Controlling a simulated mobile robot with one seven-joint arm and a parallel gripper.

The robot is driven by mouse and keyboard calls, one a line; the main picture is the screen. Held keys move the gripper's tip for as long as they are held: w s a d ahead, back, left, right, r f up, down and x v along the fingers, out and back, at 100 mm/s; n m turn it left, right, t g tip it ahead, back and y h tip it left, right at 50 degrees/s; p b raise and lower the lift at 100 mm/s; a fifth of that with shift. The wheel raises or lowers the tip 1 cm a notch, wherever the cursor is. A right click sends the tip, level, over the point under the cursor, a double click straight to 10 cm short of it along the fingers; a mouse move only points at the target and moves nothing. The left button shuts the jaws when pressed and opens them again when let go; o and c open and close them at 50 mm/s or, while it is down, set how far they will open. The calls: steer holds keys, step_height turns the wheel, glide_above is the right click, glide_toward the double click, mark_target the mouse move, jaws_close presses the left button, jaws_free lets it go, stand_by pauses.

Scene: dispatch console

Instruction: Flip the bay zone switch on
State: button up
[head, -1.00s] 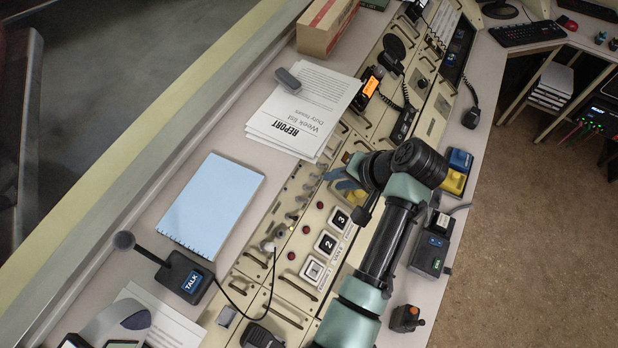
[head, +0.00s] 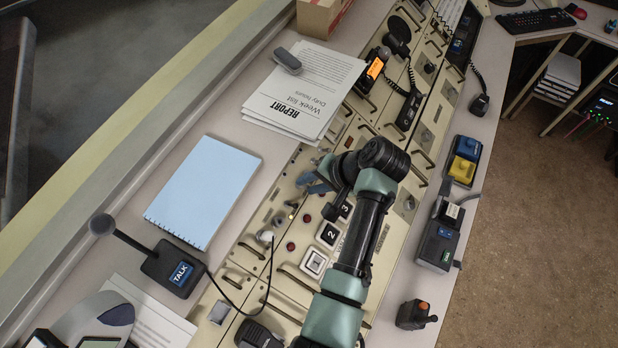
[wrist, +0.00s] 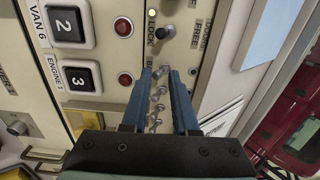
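A row of small metal toggle switches (wrist: 157,100) runs between the fingers in the wrist view. A label beside the row begins with "B", the rest hidden by a finger, so I cannot tell which toggle is the bay zone switch or its position. My gripper (wrist: 161,72) is open, with its two blue fingers on either side of the row. No toggle is visibly gripped, and contact is unclear. In the head view my gripper (head: 313,184) is over the console panel, just below the report sheets, and hides part of the row.
A black knob (wrist: 165,32) marked LOCK and FREE is beyond the fingertips. Red buttons (wrist: 125,76) and numbered buttons (wrist: 80,76) lie left of the row. Report sheets (head: 300,92), a blue notepad (head: 205,190) and a TALK microphone (head: 172,268) are on the desk.

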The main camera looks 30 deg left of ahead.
steer(key=shift+a+f, duration=0.15)
steer(key=shift+f, duration=0.05)
steer(key=shift+a+r, duration=0.2)
stand_by(0.4)
steer(key=shift+a+r+p, duration=0.25)
steer(key=shift+a+p, duration=0.2)
steer(key=shift+p, duration=0.1)
steer(key=p+v, duration=0.5)
steer(key=v, duration=0.1)
steer(key=shift+p, duration=0.35)
stand_by(0.5)
